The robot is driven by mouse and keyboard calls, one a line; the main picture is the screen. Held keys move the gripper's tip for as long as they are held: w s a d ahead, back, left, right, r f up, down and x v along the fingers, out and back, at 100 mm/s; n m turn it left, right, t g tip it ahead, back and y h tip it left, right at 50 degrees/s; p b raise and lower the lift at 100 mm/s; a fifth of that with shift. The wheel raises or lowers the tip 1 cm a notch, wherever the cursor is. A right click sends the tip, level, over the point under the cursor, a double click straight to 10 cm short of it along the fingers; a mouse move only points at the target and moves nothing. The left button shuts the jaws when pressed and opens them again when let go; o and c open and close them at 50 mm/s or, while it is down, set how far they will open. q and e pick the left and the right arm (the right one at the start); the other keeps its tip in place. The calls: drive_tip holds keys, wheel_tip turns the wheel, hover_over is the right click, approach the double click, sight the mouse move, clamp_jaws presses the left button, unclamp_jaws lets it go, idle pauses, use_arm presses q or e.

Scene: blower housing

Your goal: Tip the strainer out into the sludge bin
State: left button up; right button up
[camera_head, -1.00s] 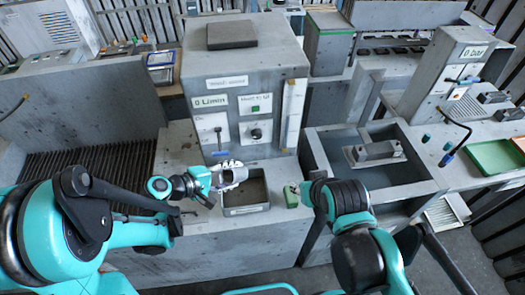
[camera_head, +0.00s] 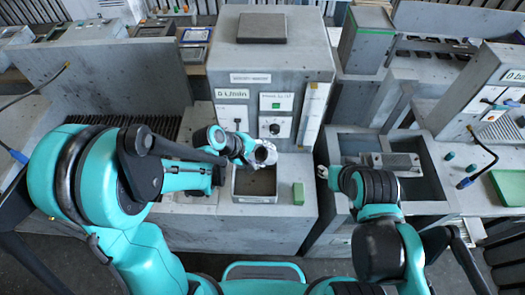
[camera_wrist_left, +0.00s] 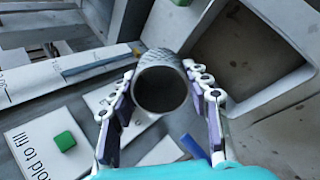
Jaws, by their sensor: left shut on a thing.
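My left gripper (camera_head: 250,152) is shut on the strainer (camera_head: 265,154), a short pale grey mesh cylinder. It holds the strainer at the back edge of the sludge bin (camera_head: 262,185), an open grey square box with a label on its front. In the left wrist view the gripper (camera_wrist_left: 162,98) has one finger on each side of the strainer (camera_wrist_left: 160,58). The strainer's round dark opening faces that camera, and I cannot make out what is inside. My right gripper (camera_head: 322,172) is beside the basin, and its fingers are too small to read.
A grey cabinet (camera_head: 290,70) with a dial and labels stands behind the bin. A green block (camera_head: 298,193) sits right of the bin. The open basin (camera_head: 350,145) with a grey block is farther right. A slatted grate lies at left, partly behind my arm.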

use_arm(q)
drive_tip(key=r+g+y+p, duration=0.1)
drive_tip(key=p, duration=0.1)
drive_tip(key=d+r+y+p, duration=0.1)
drive_tip(key=y+p, duration=0.1)
drive_tip(key=p, duration=0.1)
drive_tip(key=shift+w+d+r+g, duration=0.15)
drive_tip(key=shift+w+d+g, duration=0.05)
drive_tip(key=shift+w+g, duration=0.2)
drive_tip(key=shift+w+d+r+g+y+p, duration=0.1)
drive_tip(key=shift+d+g+y+p, duration=0.2)
drive_tip(key=shift+y, duration=0.4)
drive_tip(key=shift+w+d+r+g+y, duration=0.1)
drive_tip(key=shift+w+d+g+y, duration=0.1)
drive_tip(key=shift+g+y, duration=0.25)
drive_tip(key=shift+w+d+r+g+y, duration=0.15)
drive_tip(key=shift+g+y, duration=0.1)
drive_tip(key=shift+y, duration=0.3)
drive_tip(key=shift+s+a, duration=0.1)
